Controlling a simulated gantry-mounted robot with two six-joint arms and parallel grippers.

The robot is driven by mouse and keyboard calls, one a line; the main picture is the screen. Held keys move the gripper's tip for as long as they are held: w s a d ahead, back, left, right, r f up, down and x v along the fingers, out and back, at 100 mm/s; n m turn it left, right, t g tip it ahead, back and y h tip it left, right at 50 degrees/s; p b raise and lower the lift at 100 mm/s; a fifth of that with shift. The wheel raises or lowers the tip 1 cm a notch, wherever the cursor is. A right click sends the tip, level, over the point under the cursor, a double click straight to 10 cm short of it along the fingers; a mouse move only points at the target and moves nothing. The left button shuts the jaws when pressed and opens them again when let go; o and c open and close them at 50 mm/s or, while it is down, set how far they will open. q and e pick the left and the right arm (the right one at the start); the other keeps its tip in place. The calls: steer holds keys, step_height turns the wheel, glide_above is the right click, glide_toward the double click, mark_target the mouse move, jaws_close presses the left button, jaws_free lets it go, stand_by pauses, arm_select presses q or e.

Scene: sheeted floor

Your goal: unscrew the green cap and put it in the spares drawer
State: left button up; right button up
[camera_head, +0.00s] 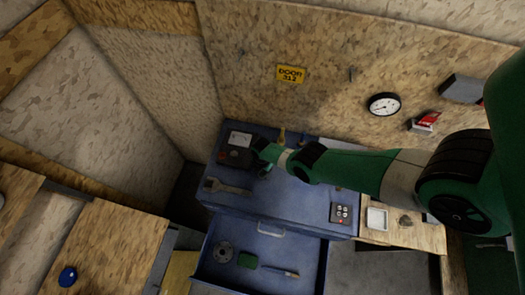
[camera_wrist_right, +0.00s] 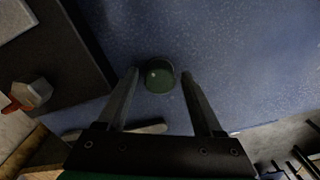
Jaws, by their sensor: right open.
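A round green cap (camera_wrist_right: 159,75) shows in the right wrist view over the blue cabinet top (camera_wrist_right: 230,50). My right gripper (camera_wrist_right: 160,77) is open, with one finger on each side of the cap and a gap on both sides. Whatever the cap sits on is hidden beneath it. In the head view my right gripper (camera_head: 262,166) is over the cabinet top and the cap cannot be made out there. An open blue drawer (camera_head: 310,277) at the cabinet front holds a grey disc, a green item and a brush-like tool. My left gripper is not in view.
A dark box (camera_head: 236,157) stands left of my right gripper, and a flat tool (camera_head: 226,187) lies in front of it. A clock (camera_head: 384,105) hangs on the back wall.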

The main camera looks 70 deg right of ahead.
steer(key=m, duration=1.3)
steer(key=shift+m, duration=0.3)
steer(key=m, duration=0.5)
steer(key=shift+m, duration=0.3)
